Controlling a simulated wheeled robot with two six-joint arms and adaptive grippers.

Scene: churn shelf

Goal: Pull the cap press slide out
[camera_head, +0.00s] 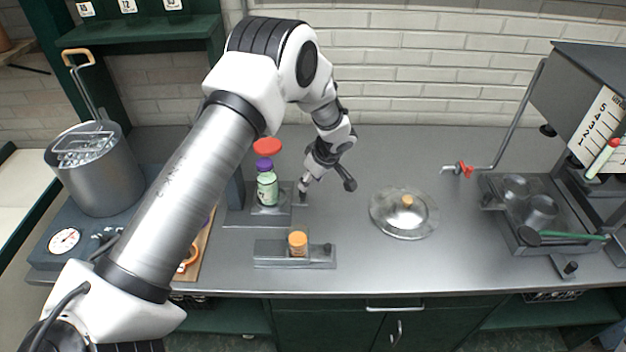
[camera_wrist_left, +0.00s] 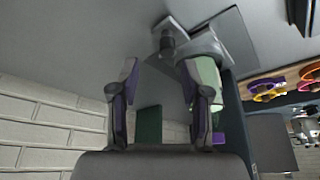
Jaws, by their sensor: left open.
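The cap press (camera_head: 238,195) stands left of centre on the counter. A pale green bottle (camera_head: 267,186) with a purple cap stands at it under a red knob (camera_head: 267,147). A grey slide (camera_head: 272,210) lies under the bottle, with a small dark knob at its right end. My left gripper (camera_head: 327,187) is open and empty, pointing down just right of the bottle. In the left wrist view the slide knob (camera_wrist_left: 167,42) lies ahead of the open fingers, and the bottle (camera_wrist_left: 208,72) is partly behind one finger. My right gripper is not in view.
A glass lid (camera_head: 404,212) lies to the right. A steel pot (camera_head: 95,180) stands at left, partly near my arm. The counter between press and lid is clear.

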